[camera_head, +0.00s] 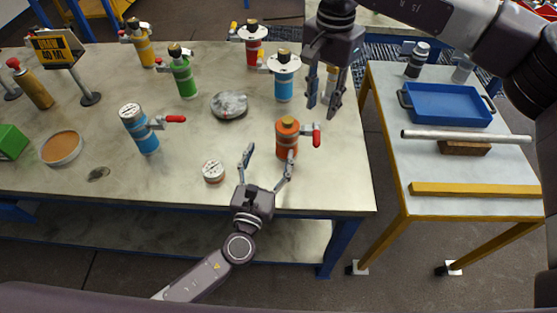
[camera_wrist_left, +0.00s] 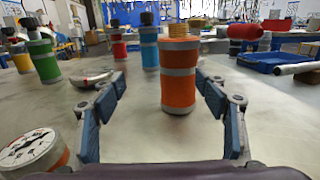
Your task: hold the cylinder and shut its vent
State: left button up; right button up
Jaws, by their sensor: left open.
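An orange cylinder (camera_head: 286,144) with a brass cap and a red-handled side valve (camera_head: 316,138) stands upright near the table's front right. My left gripper (camera_head: 268,156) is open and empty in front of it, low over the table. In the left wrist view the orange cylinder (camera_wrist_left: 178,85) stands straight ahead, between the spread fingers' lines and seemingly just beyond the tips. The red valve handle (camera_wrist_left: 245,31) points right there. My right gripper (camera_head: 323,107) hangs above and behind the orange cylinder, fingers apart, with nothing visible held.
Blue (camera_head: 284,88), green (camera_head: 184,80) and red (camera_head: 252,50) vessels stand behind; another blue vessel (camera_head: 140,132) stands left. A round gauge (camera_head: 213,171) lies left of my left gripper. A grey disc (camera_head: 229,105) lies mid-table. A side table (camera_head: 400,185) holds a blue tray (camera_head: 447,120).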

aim_at(287, 140)
pick_arm(q)
jog(key=shift+s+d+f+m+h, duration=0.2)
jog(key=shift+d+f+h, duration=0.1)
jog(key=shift+d, duration=0.3)
jog(key=shift+s+d+f+m+h, duration=0.1)
jog(key=shift+d+f+m+h, duration=0.15)
jog(key=shift+d, duration=0.3)
jog(key=shift+w+d+f, duration=0.1)
jog(key=shift+w+d, duration=0.1)
jog(key=shift+w, duration=0.1)
jog(key=x, duration=0.7)
jog(key=shift+f, duration=0.1)
jog(key=shift+s, duration=0.1)
grip_shut()
